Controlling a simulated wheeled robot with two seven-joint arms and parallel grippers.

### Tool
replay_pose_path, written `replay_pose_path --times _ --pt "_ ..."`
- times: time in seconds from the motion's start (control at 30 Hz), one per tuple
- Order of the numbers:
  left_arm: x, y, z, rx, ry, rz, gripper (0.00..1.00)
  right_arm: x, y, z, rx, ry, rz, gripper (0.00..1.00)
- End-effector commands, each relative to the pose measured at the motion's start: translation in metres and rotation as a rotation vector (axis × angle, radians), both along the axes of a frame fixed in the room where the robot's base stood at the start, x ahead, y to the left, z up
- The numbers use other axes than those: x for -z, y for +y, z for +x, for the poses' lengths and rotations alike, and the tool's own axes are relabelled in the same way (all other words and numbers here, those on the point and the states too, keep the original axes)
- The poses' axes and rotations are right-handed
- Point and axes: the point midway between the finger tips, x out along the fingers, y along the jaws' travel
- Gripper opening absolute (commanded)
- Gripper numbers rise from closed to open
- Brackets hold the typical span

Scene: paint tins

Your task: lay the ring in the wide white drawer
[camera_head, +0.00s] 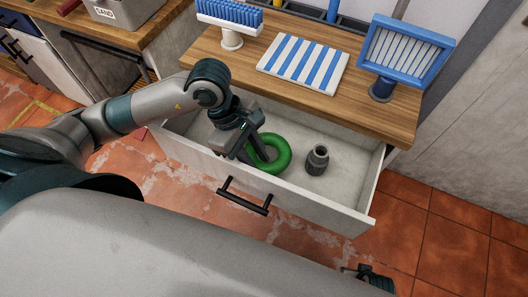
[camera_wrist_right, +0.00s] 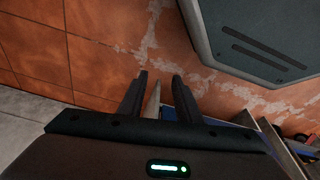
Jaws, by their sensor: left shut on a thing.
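The green ring (camera_head: 283,160) is inside the open wide white drawer (camera_head: 300,205), in its middle part. My left gripper (camera_head: 254,150) reaches down into the drawer from the left and is shut on the ring's left side. Whether the ring touches the drawer floor cannot be told. The drawer's left part is partly hidden behind my left arm. My right gripper (camera_wrist_right: 158,95) is open over the tiled floor, with nothing between its fingers; part of it shows at the bottom right of the head view (camera_head: 372,278).
A dark grey fitting (camera_head: 317,160) stands in the drawer right of the ring. The drawer's right end is clear. On the wooden top above are a blue-striped board (camera_head: 303,63), a blue brush on a white stand (camera_head: 230,17) and a blue-framed panel (camera_head: 407,45).

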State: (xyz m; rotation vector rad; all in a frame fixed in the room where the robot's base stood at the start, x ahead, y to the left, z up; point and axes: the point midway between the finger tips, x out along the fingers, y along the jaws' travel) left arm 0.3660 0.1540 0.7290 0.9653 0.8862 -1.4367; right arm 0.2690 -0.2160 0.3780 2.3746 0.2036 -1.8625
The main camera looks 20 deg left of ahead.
Motion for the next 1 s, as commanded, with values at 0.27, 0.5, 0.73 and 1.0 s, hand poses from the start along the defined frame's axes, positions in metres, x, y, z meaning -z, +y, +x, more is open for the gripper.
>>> replay_pose_path --times 0.27,0.5,0.73,1.0 --pt "0.026 0.000 0.000 -0.001 -0.001 0.000 0.00 0.000 0.000 0.000 0.000 0.001 0.000 0.31" --pt "0.026 0.000 0.000 0.000 -0.001 -0.001 0.00 0.000 0.000 0.000 0.000 0.001 0.000 0.31" --pt "0.024 -0.001 0.014 -0.002 -0.001 -0.001 0.00 0.002 0.000 0.000 0.000 -0.002 0.000 0.31" --pt "0.032 -0.001 0.040 -0.002 0.004 -0.001 0.00 0.030 -0.003 -0.006 0.001 0.007 -0.001 0.31"
